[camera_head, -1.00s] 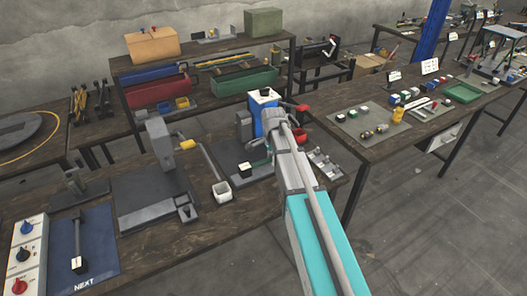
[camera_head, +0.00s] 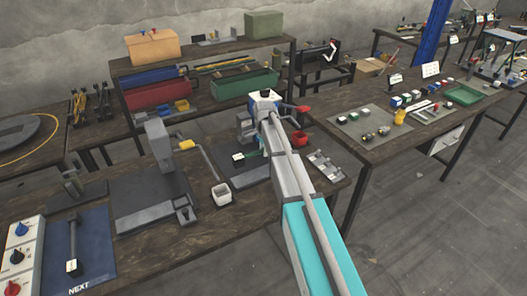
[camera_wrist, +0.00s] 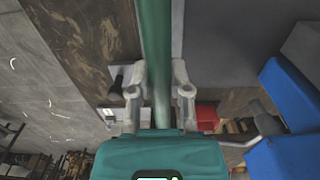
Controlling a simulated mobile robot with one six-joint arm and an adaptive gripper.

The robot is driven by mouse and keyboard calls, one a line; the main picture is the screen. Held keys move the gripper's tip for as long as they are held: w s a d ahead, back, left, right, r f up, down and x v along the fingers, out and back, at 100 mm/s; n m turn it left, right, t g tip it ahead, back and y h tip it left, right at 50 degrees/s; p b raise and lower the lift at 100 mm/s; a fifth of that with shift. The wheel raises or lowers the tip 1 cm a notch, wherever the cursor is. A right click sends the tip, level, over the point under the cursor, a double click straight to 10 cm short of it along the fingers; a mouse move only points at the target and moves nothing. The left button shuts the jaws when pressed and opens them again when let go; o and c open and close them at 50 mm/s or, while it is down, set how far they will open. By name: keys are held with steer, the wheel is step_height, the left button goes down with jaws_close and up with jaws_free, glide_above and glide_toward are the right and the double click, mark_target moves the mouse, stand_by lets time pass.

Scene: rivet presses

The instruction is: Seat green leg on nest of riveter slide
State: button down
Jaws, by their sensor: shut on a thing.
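In the wrist view, a long green leg (camera_wrist: 155,40) runs between the two fingers of my gripper (camera_wrist: 158,92), which is shut on it. The leg reaches past the top edge of that view. In the head view, my forearm hides most of the gripper; a bit of green (camera_head: 252,154) shows beside it. The riveter (camera_head: 264,97), blue and white with a red-handled lever, stands just behind. Its blue body (camera_wrist: 290,110) is at the right in the wrist view. The slide and its nest cannot be made out clearly, nor whether the leg touches them.
A second table (camera_head: 350,155) with small parts stands further right.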

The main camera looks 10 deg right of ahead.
mark_target(264, 172)
steer(key=shift+f, duration=0.2)
steer(key=shift+w+f+b, duration=0.1)
steer(key=shift+f+b, duration=3.4)
steer(key=shift+b, duration=0.15)
steer(key=shift+f+b, duration=0.7)
steer(key=shift+c, duration=2.4)
jaws_free()
steer(key=shift+r, duration=0.15)
step_height(264, 172, up, 9)
steer(key=p, duration=0.8)
steer(key=shift+f+p, duration=0.2)
steer(key=shift+p, duration=0.2)
